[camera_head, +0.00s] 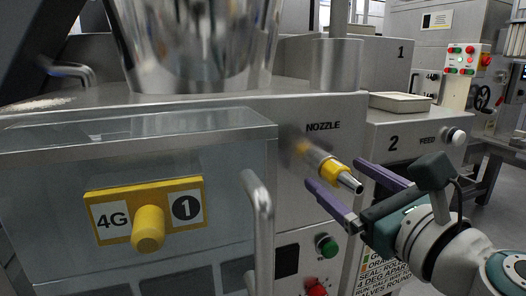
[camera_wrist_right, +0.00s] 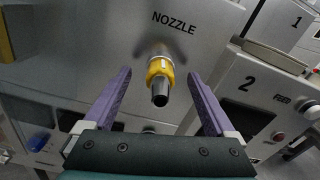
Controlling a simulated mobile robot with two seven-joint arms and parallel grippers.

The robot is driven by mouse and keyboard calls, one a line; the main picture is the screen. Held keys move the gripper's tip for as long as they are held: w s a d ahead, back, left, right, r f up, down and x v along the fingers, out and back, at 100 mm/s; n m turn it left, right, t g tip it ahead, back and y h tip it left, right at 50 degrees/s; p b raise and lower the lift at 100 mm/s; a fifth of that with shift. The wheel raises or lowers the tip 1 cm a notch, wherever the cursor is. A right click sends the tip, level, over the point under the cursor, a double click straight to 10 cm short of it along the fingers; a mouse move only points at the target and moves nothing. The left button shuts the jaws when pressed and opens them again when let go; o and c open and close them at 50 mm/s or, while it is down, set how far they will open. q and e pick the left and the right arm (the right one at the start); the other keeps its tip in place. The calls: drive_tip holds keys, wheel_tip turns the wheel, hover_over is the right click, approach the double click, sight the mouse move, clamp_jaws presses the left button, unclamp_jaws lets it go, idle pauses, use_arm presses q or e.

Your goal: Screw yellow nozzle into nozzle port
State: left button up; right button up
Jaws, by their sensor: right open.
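The yellow nozzle (camera_head: 335,172), a yellow collar with a dark metal tip, sticks out from the machine's front below the word NOZZLE. In the right wrist view the nozzle (camera_wrist_right: 160,75) sits at the end of a metal fitting, the nozzle port (camera_wrist_right: 157,53); whether it is fully seated I cannot tell. My right gripper (camera_head: 334,185) is open, its purple fingers on either side of the nozzle. In the right wrist view the fingers (camera_wrist_right: 160,90) stand apart from the nozzle with a gap on each side. My left gripper is not in view.
A vertical metal handle (camera_head: 260,225) stands left of the nozzle, on a clear-fronted cabinet with a yellow 4G knob (camera_head: 148,229). Green (camera_head: 328,246) and red (camera_head: 316,287) buttons sit below the nozzle. A FEED panel (camera_head: 420,138) marked 2 is to the right.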

drive_tip(key=shift+v, duration=1.2)
drive_tip(key=shift+p+v, duration=0.3)
drive_tip(key=shift+v, duration=1.9)
